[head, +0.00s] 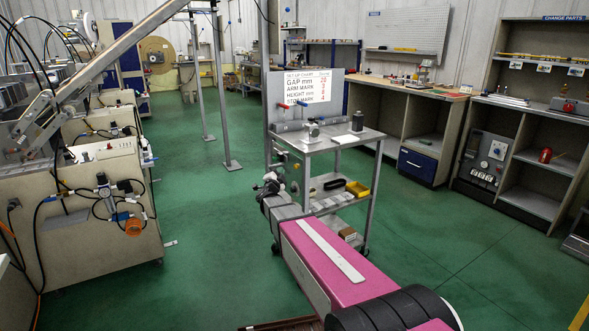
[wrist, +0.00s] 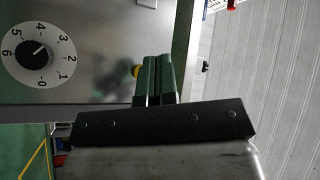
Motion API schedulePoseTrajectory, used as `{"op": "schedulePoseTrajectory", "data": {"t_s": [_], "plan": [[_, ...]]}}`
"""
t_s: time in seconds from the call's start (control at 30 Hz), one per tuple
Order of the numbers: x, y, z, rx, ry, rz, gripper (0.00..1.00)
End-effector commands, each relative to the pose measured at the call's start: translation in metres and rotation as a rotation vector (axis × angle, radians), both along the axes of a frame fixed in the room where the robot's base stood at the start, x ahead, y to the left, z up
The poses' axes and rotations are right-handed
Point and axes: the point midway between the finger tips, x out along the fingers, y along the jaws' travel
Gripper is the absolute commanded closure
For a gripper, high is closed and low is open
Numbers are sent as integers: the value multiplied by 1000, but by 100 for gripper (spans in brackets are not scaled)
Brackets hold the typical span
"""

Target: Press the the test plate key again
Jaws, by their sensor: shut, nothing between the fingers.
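My gripper (wrist: 155,82) is shut, with its two dark green fingers side by side and nothing between them. In the wrist view the fingertips lie over a grey metal plate (wrist: 105,25). A small yellow round part (wrist: 136,71) shows just left of the fingers, mostly hidden by them. It may be the key, but no label shows, and I cannot tell whether the fingers touch it. A white dial (wrist: 39,52) with numbers and a black knob is left of the fingers. In the head view my pink arm reaches to the cart (head: 342,141); the fingertips cannot be made out there.
A beige machine (head: 105,190) is at the left. Workbenches (head: 415,95) line the right. Green floor (head: 205,230) is clear between machine and cart.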

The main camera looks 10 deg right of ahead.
Motion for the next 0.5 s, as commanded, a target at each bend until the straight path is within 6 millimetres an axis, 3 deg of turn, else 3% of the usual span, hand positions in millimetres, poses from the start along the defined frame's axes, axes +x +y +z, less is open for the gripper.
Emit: {"op": "schedulePoseTrajectory", "data": {"t_s": [0.2, 0.5], "plan": [[8, -23, 0, -1, 0, -1, 100], [11, -35, 0, -1, 0, 0, 100]]}}
